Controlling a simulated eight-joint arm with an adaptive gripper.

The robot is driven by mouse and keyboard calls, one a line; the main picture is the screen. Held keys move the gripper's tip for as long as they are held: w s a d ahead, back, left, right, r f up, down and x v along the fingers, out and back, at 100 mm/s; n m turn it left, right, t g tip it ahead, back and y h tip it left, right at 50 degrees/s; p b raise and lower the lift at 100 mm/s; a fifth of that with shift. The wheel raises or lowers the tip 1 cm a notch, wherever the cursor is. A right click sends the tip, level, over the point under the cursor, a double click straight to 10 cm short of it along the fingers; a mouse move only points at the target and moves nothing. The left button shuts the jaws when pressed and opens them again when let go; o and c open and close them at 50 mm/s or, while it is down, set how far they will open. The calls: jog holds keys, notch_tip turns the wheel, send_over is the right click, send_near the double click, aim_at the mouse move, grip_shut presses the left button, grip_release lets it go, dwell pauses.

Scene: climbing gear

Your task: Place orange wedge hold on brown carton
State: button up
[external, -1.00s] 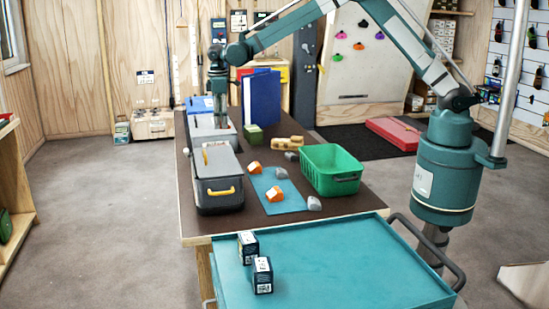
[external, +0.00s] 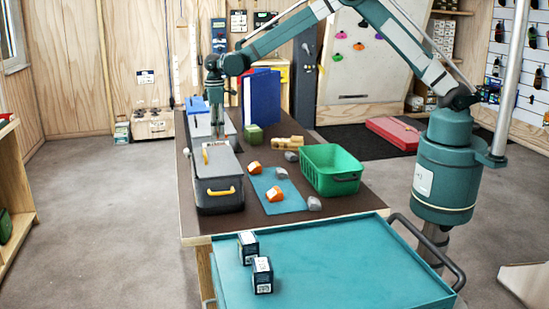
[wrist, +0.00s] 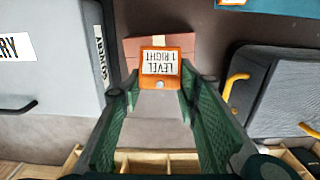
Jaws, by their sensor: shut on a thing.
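My gripper (wrist: 160,84) is shut on an orange wedge hold (wrist: 167,55). In the external view my gripper (external: 219,128) points down behind the dark grey toolbox (external: 222,184). I cannot make out the held hold or the carton there.
In the wrist view, a grey lettered case (wrist: 60,55) stands left and the toolbox (wrist: 290,90) right. On the table, a blue mat (external: 266,184) bears other orange and grey holds. A green crate (external: 345,185), blue binders (external: 262,98) and a green box (external: 253,134) stand nearby.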

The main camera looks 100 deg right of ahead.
jog(key=shift+f, duration=0.8)
jog(key=shift+f, duration=1.9)
jog(key=shift+f, duration=0.15)
jog(key=o, duration=0.9)
notch_tip(320, 180, up, 12)
jog(key=shift+r, duration=0.2)
